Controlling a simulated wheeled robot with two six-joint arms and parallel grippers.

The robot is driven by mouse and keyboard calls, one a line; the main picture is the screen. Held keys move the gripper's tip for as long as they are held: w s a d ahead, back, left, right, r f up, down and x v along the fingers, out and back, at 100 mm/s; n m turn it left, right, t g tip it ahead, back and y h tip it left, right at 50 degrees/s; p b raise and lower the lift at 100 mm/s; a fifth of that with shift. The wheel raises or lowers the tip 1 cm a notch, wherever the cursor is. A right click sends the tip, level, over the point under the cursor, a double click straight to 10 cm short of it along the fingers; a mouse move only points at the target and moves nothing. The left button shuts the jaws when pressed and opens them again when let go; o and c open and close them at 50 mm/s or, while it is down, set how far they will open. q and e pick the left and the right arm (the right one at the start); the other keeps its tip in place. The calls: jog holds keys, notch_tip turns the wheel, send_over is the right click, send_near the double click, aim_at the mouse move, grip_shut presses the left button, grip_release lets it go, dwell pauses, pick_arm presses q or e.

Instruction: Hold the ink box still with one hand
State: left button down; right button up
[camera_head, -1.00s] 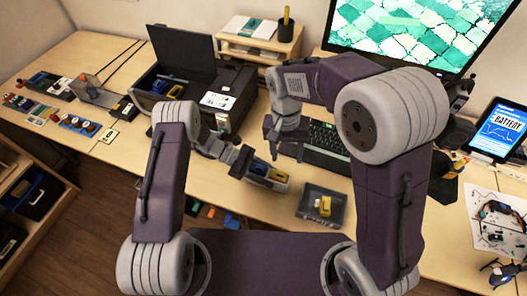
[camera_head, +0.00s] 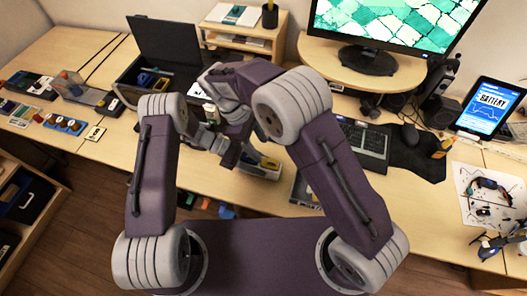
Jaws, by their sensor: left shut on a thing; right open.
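The ink box (camera_head: 260,171) is a small pale open box on the front part of the desk, with a yellow piece (camera_head: 270,163) showing inside. My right arm hides part of it. My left gripper (camera_head: 231,153) is shut on the left end of the ink box. My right gripper (camera_head: 238,120) is open above and behind my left gripper, near the front of the printer. Its fingers are dark and partly hidden by its own wrist, and I see nothing held in it.
The black printer (camera_head: 150,80) stands open behind the grippers, with blue and yellow cartridges inside. A grey tray (camera_head: 300,190) is partly hidden behind my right arm. The keyboard (camera_head: 364,143) and monitor (camera_head: 395,20) are to the right. Small parts lie at the left.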

aim_at(267, 162)
jog(key=x, duration=0.7)
jog(key=shift+d+f, duration=0.1)
jog(key=shift+f, duration=0.25)
grip_shut()
